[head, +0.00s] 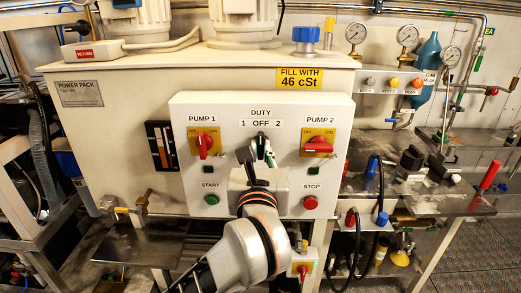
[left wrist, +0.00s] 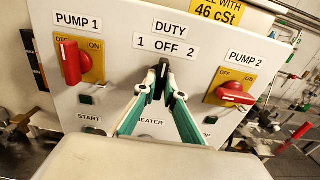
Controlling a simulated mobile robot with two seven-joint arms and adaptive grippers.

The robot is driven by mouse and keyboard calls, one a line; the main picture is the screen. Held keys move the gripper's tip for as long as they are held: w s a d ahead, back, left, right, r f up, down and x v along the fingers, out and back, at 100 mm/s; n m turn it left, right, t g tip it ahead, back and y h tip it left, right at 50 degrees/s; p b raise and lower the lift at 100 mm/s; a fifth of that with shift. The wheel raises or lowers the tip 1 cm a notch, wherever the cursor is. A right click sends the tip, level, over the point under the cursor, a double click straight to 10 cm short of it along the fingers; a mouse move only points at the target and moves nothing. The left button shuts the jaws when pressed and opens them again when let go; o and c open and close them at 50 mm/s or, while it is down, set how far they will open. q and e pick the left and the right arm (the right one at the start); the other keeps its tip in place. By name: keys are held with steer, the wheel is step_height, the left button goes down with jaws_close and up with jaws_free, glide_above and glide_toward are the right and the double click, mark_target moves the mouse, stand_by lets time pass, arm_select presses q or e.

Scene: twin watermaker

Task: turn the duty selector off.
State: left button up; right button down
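The duty selector is a small black knob (head: 261,137) under the DUTY label, on the white control panel (head: 180,104). In the left wrist view the knob (left wrist: 161,72) stands below the "1 OFF 2" label, looks roughly upright and points near OFF. Fingers partly hide it, so its exact angle is hard to read. My left gripper (head: 261,152) reaches the panel from below. In the left wrist view its green-padded fingers (left wrist: 161,82) converge with one tip on each side of the knob, seemingly closed on it. My right gripper is not in view.
Red PUMP 1 (head: 204,145) and PUMP 2 (head: 318,147) switches flank the selector. A green START button (head: 211,199) and a red STOP button (head: 310,202) sit lower. Gauges and a bench with valves stand to the right.

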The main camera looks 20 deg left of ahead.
arm_select(q)
steer(key=o, duration=0.3)
steer(key=v, duration=0.7)
steer(key=shift+s, duration=0.3)
